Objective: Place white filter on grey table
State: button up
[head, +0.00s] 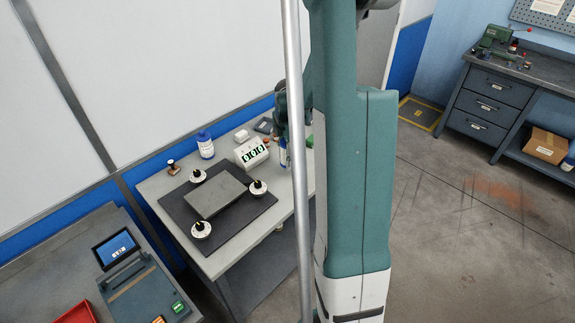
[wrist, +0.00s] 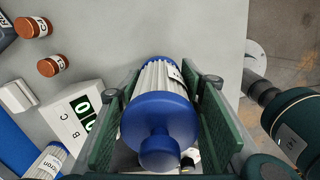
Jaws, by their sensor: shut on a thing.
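The white filter (wrist: 155,78) has pale pleats and rounded blue end caps. My gripper (wrist: 168,88) is shut on it, with a green pad on each side in the wrist view. The filter's blue end faces the camera, and its far end is partly hidden. The grey table (wrist: 120,35) lies behind it; how far the filter is above it I cannot tell. In the head view the grey table top (head: 155,187) shows at centre left. There my own arm hides most of the gripper, and a blue and white piece (head: 283,153) shows beside it.
A dark mat (head: 183,218) with a grey plate (head: 220,194) and three round white pieces covers much of the table. A display box (head: 252,153) and a blue-capped white cylinder (head: 205,145) stand behind. Two orange-brown jars (wrist: 33,27) (wrist: 52,65) lie left in the wrist view.

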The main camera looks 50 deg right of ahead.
jog(key=shift+f, duration=1.85)
jog(key=shift+f+b, duration=0.15)
jog(key=shift+b, duration=0.2)
jog(key=o, duration=1)
jog(key=shift+r, duration=0.25)
jog(key=shift+r+p, duration=0.75)
jog(key=shift+r, duration=5.2)
jog(key=shift+a, duration=0.15)
